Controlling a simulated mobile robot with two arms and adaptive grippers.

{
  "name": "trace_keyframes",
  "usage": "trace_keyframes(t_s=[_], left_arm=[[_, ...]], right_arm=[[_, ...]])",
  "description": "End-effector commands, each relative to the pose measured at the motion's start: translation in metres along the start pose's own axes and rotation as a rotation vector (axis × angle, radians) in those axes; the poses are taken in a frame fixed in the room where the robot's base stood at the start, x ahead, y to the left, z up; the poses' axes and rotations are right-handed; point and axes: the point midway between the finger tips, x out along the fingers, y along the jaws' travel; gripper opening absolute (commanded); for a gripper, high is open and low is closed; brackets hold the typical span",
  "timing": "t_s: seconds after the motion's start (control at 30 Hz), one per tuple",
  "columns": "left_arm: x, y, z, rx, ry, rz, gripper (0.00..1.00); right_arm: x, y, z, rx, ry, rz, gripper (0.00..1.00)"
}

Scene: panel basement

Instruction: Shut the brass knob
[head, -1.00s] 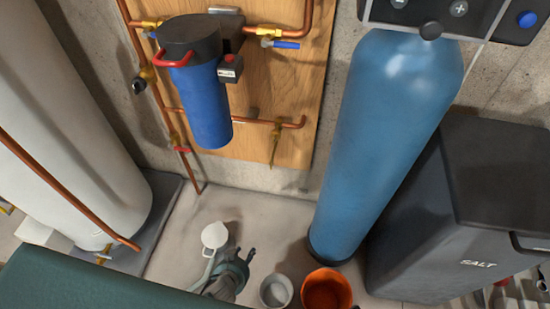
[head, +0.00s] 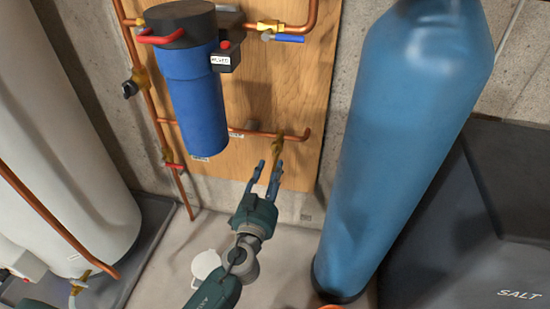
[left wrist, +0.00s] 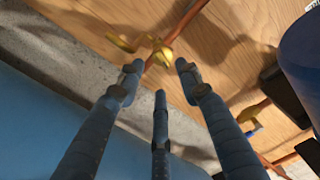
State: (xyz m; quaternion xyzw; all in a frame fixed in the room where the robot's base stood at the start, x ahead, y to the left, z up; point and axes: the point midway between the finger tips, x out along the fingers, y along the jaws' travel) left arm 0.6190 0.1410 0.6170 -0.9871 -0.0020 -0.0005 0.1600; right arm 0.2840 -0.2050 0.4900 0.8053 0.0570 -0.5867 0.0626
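A brass knob (head: 277,149) sits on the low copper pipe at the right of the wooden board. In the left wrist view the brass fitting (left wrist: 160,52) shows ahead of the fingers, with a brass handle (left wrist: 124,43) reaching out to the left. My left gripper (head: 266,169) is just below the knob in the head view, its fingers spread and pointing up at it. In the left wrist view its fingers are apart with nothing between them, and a gap shows before the brass. The fingers partly cover the knob's lower part in the head view. My right gripper is not in view.
A blue filter housing (head: 190,95) with a red handle hangs left of the knob. A tall blue tank (head: 400,150) stands close on the right, beside a dark salt bin (head: 510,200). Blue-handled (head: 288,38) and red-handled (head: 175,166) valves are on nearby pipes.

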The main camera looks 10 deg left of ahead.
Motion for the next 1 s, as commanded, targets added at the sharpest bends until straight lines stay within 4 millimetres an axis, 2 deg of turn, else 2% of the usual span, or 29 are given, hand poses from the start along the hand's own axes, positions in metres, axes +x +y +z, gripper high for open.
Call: trace_keyframes(t_s=[0.1,0.3,0.47,0.7,0.73,0.9,1.0], left_arm=[[0.024,0.000,-0.001,0.002,0.001,0.000,0.35],[0.051,0.000,0.000,0.001,-0.001,0.000,0.35],[0.059,0.000,0.001,0.001,-0.002,0.001,0.35],[0.060,0.001,0.001,0.000,-0.001,0.001,0.35],[0.059,0.001,0.001,0.000,-0.001,0.001,0.33],[0.059,0.001,0.001,0.000,-0.002,0.001,0.00],[0.059,0.001,0.001,0.000,-0.002,0.001,0.00]], right_arm=[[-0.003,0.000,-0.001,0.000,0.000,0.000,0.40],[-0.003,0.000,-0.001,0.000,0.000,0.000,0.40],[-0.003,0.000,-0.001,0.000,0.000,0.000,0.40],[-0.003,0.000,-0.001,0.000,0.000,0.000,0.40],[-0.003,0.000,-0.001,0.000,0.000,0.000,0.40],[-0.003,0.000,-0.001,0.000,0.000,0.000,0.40],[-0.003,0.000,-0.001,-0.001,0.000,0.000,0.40]])
